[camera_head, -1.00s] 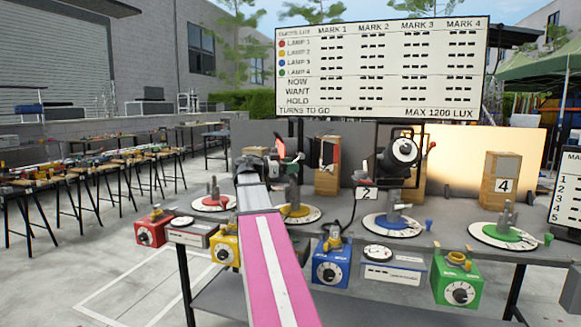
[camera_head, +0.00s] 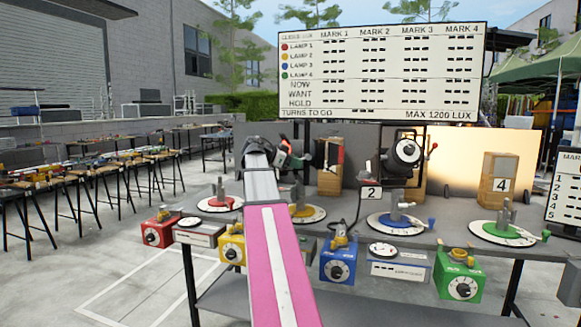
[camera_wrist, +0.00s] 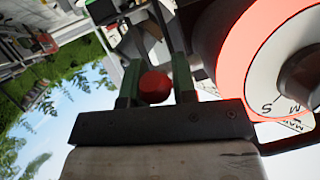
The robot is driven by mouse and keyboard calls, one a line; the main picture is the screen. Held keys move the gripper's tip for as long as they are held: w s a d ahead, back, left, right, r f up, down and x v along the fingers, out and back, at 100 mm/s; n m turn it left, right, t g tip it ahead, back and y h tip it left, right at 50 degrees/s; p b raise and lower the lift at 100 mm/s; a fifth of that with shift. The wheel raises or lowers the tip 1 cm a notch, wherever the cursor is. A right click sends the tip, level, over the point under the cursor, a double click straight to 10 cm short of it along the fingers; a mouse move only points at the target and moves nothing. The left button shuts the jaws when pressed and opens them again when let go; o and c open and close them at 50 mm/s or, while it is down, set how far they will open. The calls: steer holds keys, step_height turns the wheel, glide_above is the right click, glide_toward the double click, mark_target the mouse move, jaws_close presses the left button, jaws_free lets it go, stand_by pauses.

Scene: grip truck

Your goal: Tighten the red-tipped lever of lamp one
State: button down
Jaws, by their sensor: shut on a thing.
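My gripper (camera_wrist: 154,90) has green fingers, shut on the red ball tip of a lever (camera_wrist: 154,87) in the wrist view. A lamp head with a red-orange ring (camera_wrist: 226,48) and a pale lettered face stands close to the right of the fingers. The lever's shaft is mostly hidden. In the head view my gripper (camera_head: 285,154) is small beyond my pink and grey arm, above the table's back left part. The arm and wrist hide most of the lamp there.
Another lamp (camera_head: 405,152) with a red-tipped lever (camera_head: 433,147) stands to the right. Round dial plates with red (camera_head: 219,204), yellow (camera_head: 301,214), blue (camera_head: 393,224) and green (camera_head: 507,233) marks sit on the table. Wooden boxes (camera_head: 500,172) and a scoreboard (camera_head: 382,70) stand behind.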

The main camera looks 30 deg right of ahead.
steer(key=y, duration=0.1)
steer(key=r+t+y, duration=0.1)
steer(key=shift+w+r+y, duration=0.1)
steer(key=shift+r+y, duration=0.2)
steer(key=shift+y, duration=0.1)
steer(key=r+y, duration=0.1)
steer(key=y, duration=0.1)
steer(key=shift+r+m+t+y, duration=0.15)
steer(key=shift+m+t+y, duration=0.15)
steer(key=y, duration=0.1)
steer(key=r+t+y, duration=0.1)
steer(key=y, duration=0.1)
steer(key=d+r+y, duration=0.1)
steer(key=y, duration=0.1)
steer(key=shift+s+t, duration=0.3)
steer(key=shift+t, duration=0.1)
steer(key=c, duration=0.9)
jaws_free()
steer(key=v, duration=1)
steer(key=shift+r, duration=0.45)
